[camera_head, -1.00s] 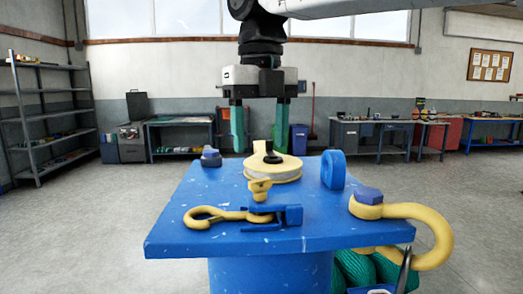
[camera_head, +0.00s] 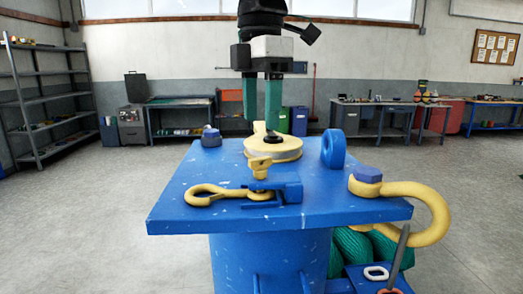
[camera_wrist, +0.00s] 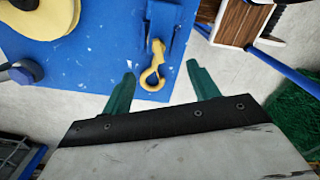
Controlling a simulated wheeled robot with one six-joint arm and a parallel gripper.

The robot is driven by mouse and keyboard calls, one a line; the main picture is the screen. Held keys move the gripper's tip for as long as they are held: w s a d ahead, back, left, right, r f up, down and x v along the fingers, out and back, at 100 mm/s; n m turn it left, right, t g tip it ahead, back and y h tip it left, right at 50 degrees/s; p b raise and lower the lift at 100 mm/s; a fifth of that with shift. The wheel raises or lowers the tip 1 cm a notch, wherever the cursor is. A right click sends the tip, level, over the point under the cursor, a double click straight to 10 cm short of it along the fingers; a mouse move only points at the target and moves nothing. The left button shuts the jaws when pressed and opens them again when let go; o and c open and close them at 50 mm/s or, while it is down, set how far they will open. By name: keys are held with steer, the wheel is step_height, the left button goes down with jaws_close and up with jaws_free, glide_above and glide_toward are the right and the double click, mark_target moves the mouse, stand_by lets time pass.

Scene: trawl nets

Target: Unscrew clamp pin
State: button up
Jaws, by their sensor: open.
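The yellow clamp pin (camera_head: 260,166) has a ring-shaped head and stands upright in the blue clamp (camera_head: 283,190) near the front of a blue table. A yellow hook (camera_head: 212,193) lies on the table with one end in the clamp. My gripper (camera_head: 261,124) has teal fingers; it is open, empty and pointing down, above and apparently behind the pin. In the wrist view the clamp (camera_wrist: 161,30) and hook (camera_wrist: 153,66) show beyond my fingertips (camera_wrist: 161,72). I cannot make out the pin there.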

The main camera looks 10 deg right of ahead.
mark_target(261, 159)
steer(key=m, duration=0.5)
steer(key=shift+m, duration=0.4)
steer(key=m, duration=0.2)
steer(key=shift+r+m, duration=0.1)
steer(key=shift+m, duration=0.3)
steer(key=m, duration=0.4)
steer(key=shift+m, duration=0.4)
steer(key=m, duration=0.4)
steer(key=shift+f+m, duration=0.3)
steer(key=shift+f, duration=0.2)
step_height(261, 159, down, 7)
steer(key=shift+r, duration=0.1)
